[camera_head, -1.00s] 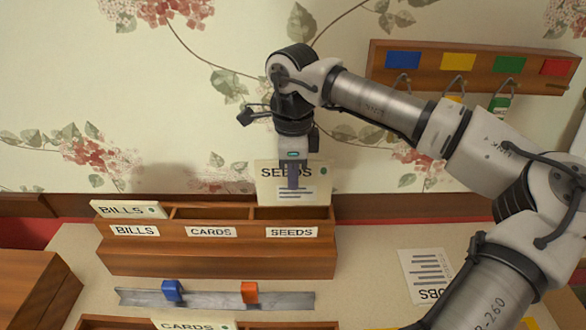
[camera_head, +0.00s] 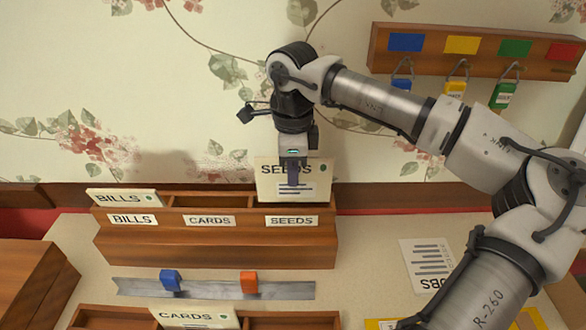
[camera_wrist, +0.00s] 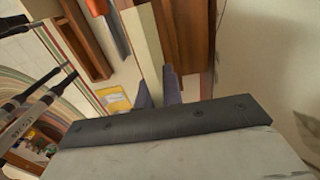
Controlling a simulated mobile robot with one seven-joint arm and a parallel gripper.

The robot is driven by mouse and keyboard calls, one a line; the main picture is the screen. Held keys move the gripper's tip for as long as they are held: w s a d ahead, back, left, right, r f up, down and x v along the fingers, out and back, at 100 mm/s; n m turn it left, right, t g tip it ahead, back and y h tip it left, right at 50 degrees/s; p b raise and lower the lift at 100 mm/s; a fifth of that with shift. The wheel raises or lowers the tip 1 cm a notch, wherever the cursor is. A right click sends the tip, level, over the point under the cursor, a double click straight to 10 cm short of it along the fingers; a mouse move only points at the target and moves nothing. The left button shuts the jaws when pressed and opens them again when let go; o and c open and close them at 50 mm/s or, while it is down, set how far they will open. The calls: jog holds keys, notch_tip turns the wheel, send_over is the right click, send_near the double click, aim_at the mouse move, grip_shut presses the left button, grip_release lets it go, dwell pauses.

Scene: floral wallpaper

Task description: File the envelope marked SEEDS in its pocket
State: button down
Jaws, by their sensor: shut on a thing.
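The cream envelope marked SEEDS (camera_head: 317,181) is upright, its face toward the head camera. My gripper (camera_head: 293,182) is shut on it from above. In the wrist view, my gripper's fingers (camera_wrist: 158,92) show with the pale envelope (camera_wrist: 146,38) beyond them. The wooden rack (camera_head: 215,250) has pockets labelled BILLS, CARDS and SEEDS. The envelope is over the SEEDS pocket (camera_head: 291,221), at the right end. Its lower edge shows just above the pocket's front wall; whether it is inside the opening I cannot tell.
A BILLS envelope (camera_head: 125,198) stands in the left pocket; the CARDS pocket looks empty. In front lies a metal rail (camera_head: 215,290) with blue and orange clips. A CARDS envelope (camera_head: 195,318) is at the front edge. A sheet (camera_head: 425,263) lies right. Padlocks hang from a wall board (camera_head: 475,62).

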aim_at(292, 200)
jog(key=shift+a+f+b, duration=0.1)
jog(key=shift+f+b, duration=1.5)
jog(key=shift+f, duration=0.55)
jog(key=c, duration=1.5)
grip_release()
jog(key=shift+r, duration=0.15)
notch_tip(292, 200, up, 14)
jog(key=shift+f+b, duration=0.2)
jog(key=shift+b, duration=0.6)
